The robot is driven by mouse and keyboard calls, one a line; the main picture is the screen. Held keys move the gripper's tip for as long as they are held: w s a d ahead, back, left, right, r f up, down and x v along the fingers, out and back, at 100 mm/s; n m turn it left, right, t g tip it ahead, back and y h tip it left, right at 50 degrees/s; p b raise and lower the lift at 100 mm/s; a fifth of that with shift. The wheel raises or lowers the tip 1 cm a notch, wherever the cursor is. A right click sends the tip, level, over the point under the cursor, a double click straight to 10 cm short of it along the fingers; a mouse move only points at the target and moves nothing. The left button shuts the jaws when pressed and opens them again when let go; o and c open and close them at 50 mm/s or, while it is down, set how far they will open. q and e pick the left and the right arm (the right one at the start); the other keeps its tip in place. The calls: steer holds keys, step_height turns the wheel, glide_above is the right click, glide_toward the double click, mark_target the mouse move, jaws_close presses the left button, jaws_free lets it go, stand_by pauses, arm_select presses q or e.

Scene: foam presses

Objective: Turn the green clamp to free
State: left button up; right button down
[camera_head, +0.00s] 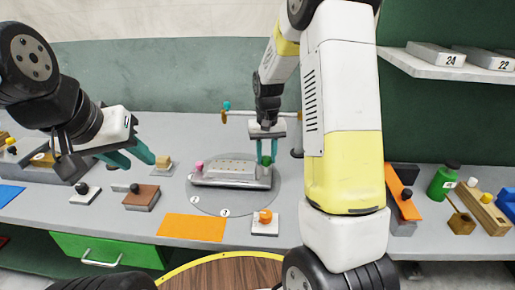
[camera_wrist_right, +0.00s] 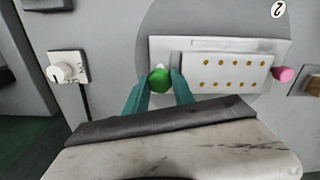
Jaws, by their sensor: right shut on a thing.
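The green clamp (camera_wrist_right: 159,79) is a round green knob at one end of a grey plate (camera_wrist_right: 168,48) in the right wrist view. In the head view the green clamp (camera_head: 266,161) shows at the plate's right end, partly hidden by my fingers. My right gripper (camera_wrist_right: 158,90) has its teal fingers on both sides of the knob, shut on it. It also shows in the head view (camera_head: 267,154), reaching down from above. A pink clamp (camera_head: 199,166) is at the plate's left end. My left gripper (camera_head: 136,160) is open and empty, above the table at left.
The plate lies on a round grey disc (camera_head: 222,205) with number labels. An orange mat (camera_head: 192,228) and an orange knob on a white base (camera_head: 265,221) lie in front. A rod with a teal end (camera_head: 238,112) stands behind. Several blocks stand left and right.

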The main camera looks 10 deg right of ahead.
mark_target(266, 157)
steer(key=m, duration=0.4)
steer(key=shift+m, duration=0.3)
steer(key=m, duration=0.4)
steer(key=shift+m, duration=0.3)
steer(key=c, duration=1.1)
jaws_free()
steer(key=shift+o, duration=0.2)
step_height(266, 157, up, 8)
steer(key=shift+f, duration=0.1)
